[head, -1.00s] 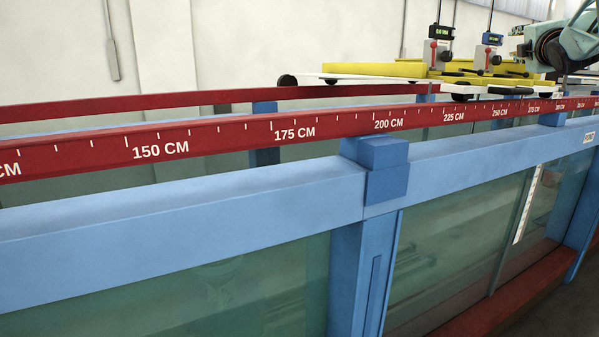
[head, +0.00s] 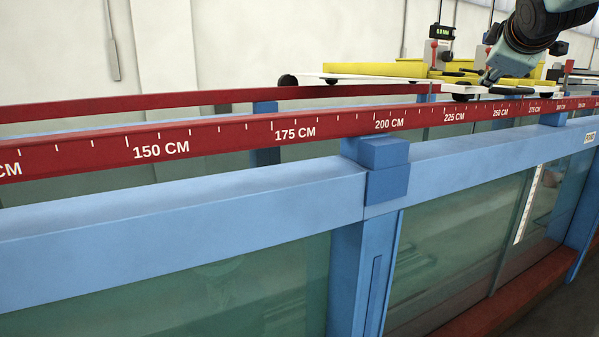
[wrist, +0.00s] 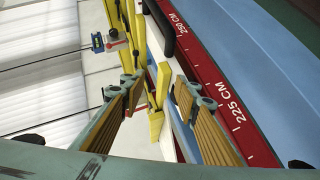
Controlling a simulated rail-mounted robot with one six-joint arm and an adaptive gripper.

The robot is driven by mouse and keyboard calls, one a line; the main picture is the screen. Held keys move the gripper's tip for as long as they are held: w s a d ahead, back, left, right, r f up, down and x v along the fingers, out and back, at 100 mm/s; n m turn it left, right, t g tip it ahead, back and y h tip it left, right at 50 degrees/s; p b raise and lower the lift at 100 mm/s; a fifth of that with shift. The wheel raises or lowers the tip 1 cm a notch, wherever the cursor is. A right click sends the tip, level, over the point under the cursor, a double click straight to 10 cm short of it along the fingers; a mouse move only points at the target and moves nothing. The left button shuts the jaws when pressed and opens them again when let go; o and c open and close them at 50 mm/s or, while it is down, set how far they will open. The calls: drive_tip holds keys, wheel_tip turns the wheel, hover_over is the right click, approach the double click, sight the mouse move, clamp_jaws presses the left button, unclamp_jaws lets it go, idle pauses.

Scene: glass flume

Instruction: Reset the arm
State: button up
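My gripper (head: 488,79) is at the upper right of the head view, in front of the yellow carriage frame and just above the red scale rail. In the wrist view my gripper (wrist: 158,90) shows two fingers with tan ribbed pads standing wide apart, with nothing held between them. My arm (head: 540,22) comes down from the top right corner of the head view. It hides part of the carriage's instruments.
The yellow carriage (head: 375,69) with white plates rides on the red scale rails (head: 230,134). A gauge with a digital display (head: 442,32) stands on it. The blue flume frame (head: 200,197) holds glass panels. The rail is clear to the left.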

drive_tip(key=s+a+f+m+g+y, duration=0.1)
drive_tip(key=s+a+f+m+g, duration=0.2)
drive_tip(key=s+a+f, duration=0.7)
drive_tip(key=s+a+f+m+g+y, duration=0.2)
drive_tip(key=s+a+f, duration=0.7)
drive_tip(key=s, duration=1.7)
drive_tip(key=s+a+f+m+g+y, duration=0.2)
drive_tip(key=s+a+f+m+g, duration=0.2)
drive_tip(key=s+a+f, duration=0.6)
drive_tip(key=s+f+m, duration=0.1)
drive_tip(key=s+f, duration=0.1)
drive_tip(key=s, duration=0.7)
drive_tip(key=shift+a+g, duration=0.3)
drive_tip(key=shift+d, duration=0.1)
